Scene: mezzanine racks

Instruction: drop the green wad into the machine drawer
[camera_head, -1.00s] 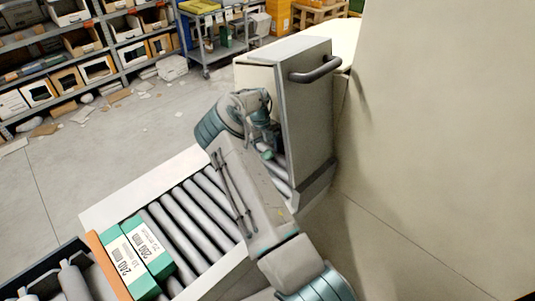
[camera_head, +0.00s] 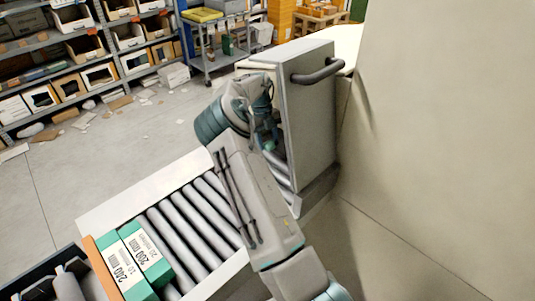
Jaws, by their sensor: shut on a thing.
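The machine drawer (camera_head: 311,115) stands pulled out from the large pale machine, its tall grey front panel and dark handle facing right. My gripper (camera_head: 269,140) is at the left side of the drawer, close behind its front panel and above the rollers. It is shut on a small green thing, the green wad (camera_head: 268,147), of which only a bit shows. My own arm hides much of the gripper and the near side of the drawer. I cannot tell whether the wad is above the drawer's opening or beside it.
A roller conveyor (camera_head: 185,228) runs below my arm, with green-and-white boxes (camera_head: 137,258) at its near end. The machine's pale wall (camera_head: 440,130) fills the right. Shelves (camera_head: 85,65) and a cart (camera_head: 215,52) stand behind; littered floor lies between.

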